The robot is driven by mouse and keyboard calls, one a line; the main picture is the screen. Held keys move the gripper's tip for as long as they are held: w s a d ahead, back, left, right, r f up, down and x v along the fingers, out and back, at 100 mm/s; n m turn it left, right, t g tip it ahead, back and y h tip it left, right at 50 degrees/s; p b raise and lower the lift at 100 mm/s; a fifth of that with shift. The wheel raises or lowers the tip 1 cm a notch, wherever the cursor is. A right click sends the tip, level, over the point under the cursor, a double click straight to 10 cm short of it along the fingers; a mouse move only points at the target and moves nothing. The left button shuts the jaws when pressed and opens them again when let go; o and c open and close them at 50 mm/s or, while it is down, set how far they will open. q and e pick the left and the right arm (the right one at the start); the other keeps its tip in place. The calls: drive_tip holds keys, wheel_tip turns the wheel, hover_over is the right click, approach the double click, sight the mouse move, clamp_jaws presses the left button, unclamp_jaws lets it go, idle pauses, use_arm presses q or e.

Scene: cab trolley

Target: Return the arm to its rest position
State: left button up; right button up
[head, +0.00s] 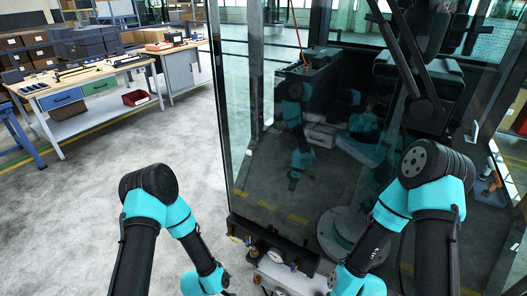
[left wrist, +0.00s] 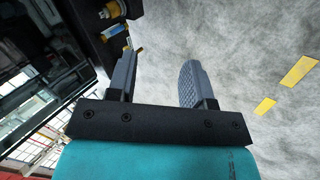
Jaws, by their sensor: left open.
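My left gripper (left wrist: 158,70) is open and empty in the left wrist view, with bare grey floor between its two fingers. In the head view my left arm (head: 180,215) comes in at the lower left and bends down toward the bottom edge, left of the cab. My right arm (head: 405,205) reaches down in front of the cab on the right. My right gripper's fingers do not show.
The glazed cab (head: 290,150) stands close in front, with fittings and a gauge (head: 275,256) at its lower front edge. A workbench (head: 75,90) with drawers and a red bin (head: 136,98) stands at the far left. The grey floor (head: 90,200) between is clear.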

use_arm(q)
drive_tip(key=s+a+r+m+g, duration=0.2)
drive_tip(key=s+a+r+m, duration=0.1)
drive_tip(key=s, duration=0.4)
drive_tip(key=s+a+r+m+g, duration=0.3)
drive_tip(key=s+a+r, duration=0.1)
drive_tip(key=s, duration=0.3)
drive_tip(key=shift+s+r+m+y, duration=0.3)
drive_tip(key=shift+r+m, duration=0.1)
drive_tip(key=shift+r, duration=0.3)
